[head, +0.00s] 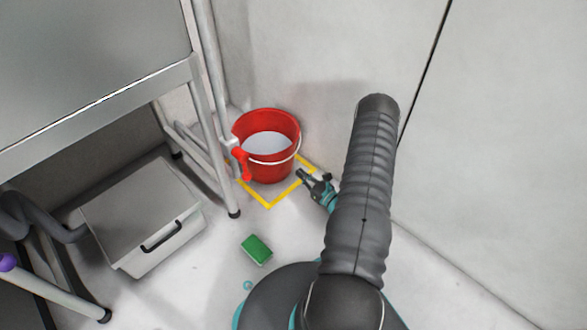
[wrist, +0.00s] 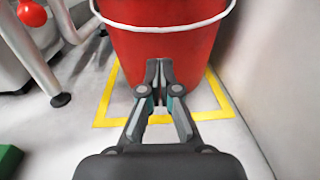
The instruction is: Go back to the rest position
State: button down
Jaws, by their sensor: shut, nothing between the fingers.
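My gripper (head: 314,178) is at the right of the red bucket (head: 277,171), low near the floor, at the end of my grey sleeved arm. In the wrist view my gripper (wrist: 159,75) is shut and empty, its fingertips together in front of the red bucket (wrist: 195,48). I cannot tell whether the tips touch the bucket. The bucket stands upright inside a yellow floor square (head: 269,204), with a white handle and a pale surface inside. The yellow square also shows in the wrist view (wrist: 215,114).
A metal table (head: 100,105) stands at the left, its leg close to the bucket. Under it is a white lidded box (head: 165,247). A green sponge (head: 256,250) lies on the floor. Walls close off the back and right. Some floor at the lower right is bare.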

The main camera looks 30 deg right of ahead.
jog(key=v, duration=0.7)
jog(key=shift+s+a+f, duration=0.1)
jog(key=shift+a, duration=0.1)
